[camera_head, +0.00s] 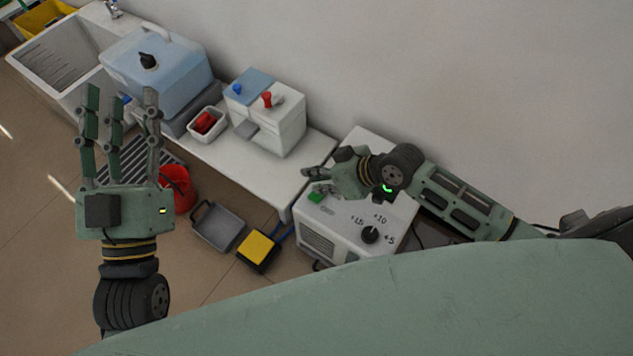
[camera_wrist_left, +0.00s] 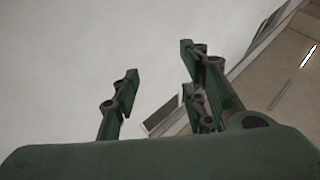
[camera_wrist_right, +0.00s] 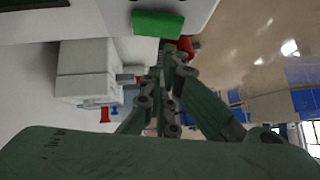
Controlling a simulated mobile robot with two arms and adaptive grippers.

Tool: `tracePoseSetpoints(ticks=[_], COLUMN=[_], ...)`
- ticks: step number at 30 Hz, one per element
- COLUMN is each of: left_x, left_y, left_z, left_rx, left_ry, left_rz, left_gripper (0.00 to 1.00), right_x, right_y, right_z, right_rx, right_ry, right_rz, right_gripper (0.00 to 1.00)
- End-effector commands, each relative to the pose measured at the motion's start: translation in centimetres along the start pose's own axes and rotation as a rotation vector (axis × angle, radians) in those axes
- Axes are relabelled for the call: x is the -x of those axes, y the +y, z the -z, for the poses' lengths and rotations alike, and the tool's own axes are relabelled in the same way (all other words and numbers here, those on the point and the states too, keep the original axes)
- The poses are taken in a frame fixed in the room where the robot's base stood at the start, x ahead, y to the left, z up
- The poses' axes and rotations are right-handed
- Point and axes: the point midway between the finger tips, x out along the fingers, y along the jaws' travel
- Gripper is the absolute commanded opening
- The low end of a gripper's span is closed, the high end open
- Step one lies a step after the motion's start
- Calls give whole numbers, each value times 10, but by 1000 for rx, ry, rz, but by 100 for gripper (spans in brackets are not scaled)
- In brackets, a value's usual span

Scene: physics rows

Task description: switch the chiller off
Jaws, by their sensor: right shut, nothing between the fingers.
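The chiller (camera_head: 345,236) is a white box on the floor at the right end of the bench in the head view. Its top carries a black dial (camera_head: 370,235) with temperature marks and a green switch (camera_head: 316,197). The green switch also shows at the top of the right wrist view (camera_wrist_right: 158,23). My right gripper (camera_head: 312,173) is shut and empty, with its fingertips just above and behind the green switch in the head view; I cannot tell whether they touch it. My left gripper (camera_head: 118,95) is open and empty, raised at the left, away from the chiller.
A white bench holds a blue tank (camera_head: 160,65), a small white tray (camera_head: 207,124) with a red item, and a white dispenser (camera_head: 270,115) with blue and red taps. A yellow pedal (camera_head: 257,248), grey bin (camera_head: 217,226) and red container (camera_head: 178,190) stand on the floor.

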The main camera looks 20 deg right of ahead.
Motion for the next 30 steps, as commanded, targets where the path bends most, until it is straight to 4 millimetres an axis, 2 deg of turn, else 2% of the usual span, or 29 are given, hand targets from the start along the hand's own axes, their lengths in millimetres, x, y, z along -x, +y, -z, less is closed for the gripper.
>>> tracePoseSetpoints(ticks=[4, 9, 21, 23, 26, 30], left_x=[1, 2, 2, 2, 0, 0], left_y=[2, 3, 3, 3, 1, -2], left_z=[17, 28, 30, 28, 14, -14], left_rx=[4, 6, 6, 6, 3, -3], left_ry=[93, 146, 153, 140, 63, -84], left_rz=[-4, -6, -6, -6, -2, 4], left_gripper=[40, 40, 40, 40, 40, 40], right_x=[-6, -9, -9, -9, -9, -10], right_y=[0, 0, 0, 0, 1, 2], right_z=[-6, -9, -9, -9, -9, -10], right_rx=[-1, -1, 0, 3, 12, 36], right_ry=[1, 1, 1, 0, 0, 0], right_rz=[0, -1, -2, -5, -16, -42], right_gripper=[0, 0, 0, 0, 0, 0])
